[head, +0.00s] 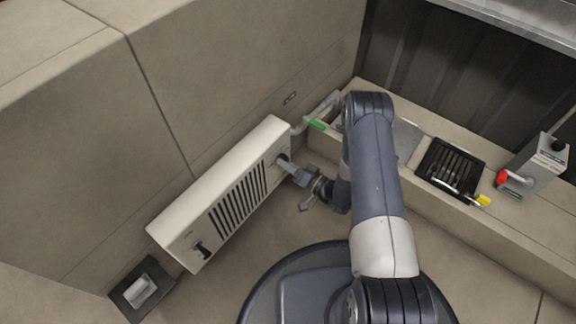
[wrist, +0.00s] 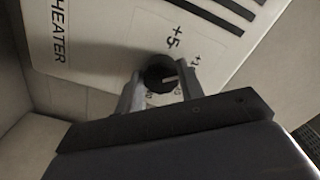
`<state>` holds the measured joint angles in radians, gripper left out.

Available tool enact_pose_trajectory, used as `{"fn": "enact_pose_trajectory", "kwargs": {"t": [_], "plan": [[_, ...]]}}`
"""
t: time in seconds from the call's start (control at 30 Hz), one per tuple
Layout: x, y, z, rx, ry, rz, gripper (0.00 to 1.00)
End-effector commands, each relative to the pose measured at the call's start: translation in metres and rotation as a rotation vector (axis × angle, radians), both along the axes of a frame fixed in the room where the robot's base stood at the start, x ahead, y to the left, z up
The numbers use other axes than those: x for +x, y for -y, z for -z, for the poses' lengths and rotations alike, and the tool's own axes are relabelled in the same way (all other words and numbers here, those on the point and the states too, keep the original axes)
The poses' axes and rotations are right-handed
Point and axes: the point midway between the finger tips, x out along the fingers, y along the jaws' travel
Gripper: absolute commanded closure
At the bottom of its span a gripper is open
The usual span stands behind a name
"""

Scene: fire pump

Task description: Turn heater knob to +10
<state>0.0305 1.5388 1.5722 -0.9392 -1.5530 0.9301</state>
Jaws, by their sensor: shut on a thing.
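The heater (head: 205,185) is a long white box with dark slots along the wall, left of centre in the head view. Its labelled panel (wrist: 95,25) fills the top of the wrist view, with "HEATER" and "+5" readable. The round black heater knob (wrist: 159,72) sits below the "+5"; a light mark shows on its right side. A label beginning "+1" is partly hidden by the right finger. My gripper (wrist: 160,88) is shut on the knob, one finger on each side. In the head view, my gripper (head: 286,165) reaches the heater's far right end.
A black handle (head: 203,250) is on the heater's near left end. A dark floor box (head: 127,296) lies below it. On the right ledge are a black grate (head: 449,167) and a grey box with a red part (head: 535,168). Wall and ledge form a tight corner.

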Motion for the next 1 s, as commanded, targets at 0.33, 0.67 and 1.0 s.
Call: {"fn": "enact_pose_trajectory", "kwargs": {"t": [0.33,0.67,1.0], "plan": [[-0.0004,-0.0002,0.0002,0.076,-0.099,0.0,0.86],[-0.0004,-0.0002,-0.0001,0.087,-0.114,0.0,0.86],[-0.0003,-0.0001,-0.0001,0.086,-0.113,0.0,0.52]]}}
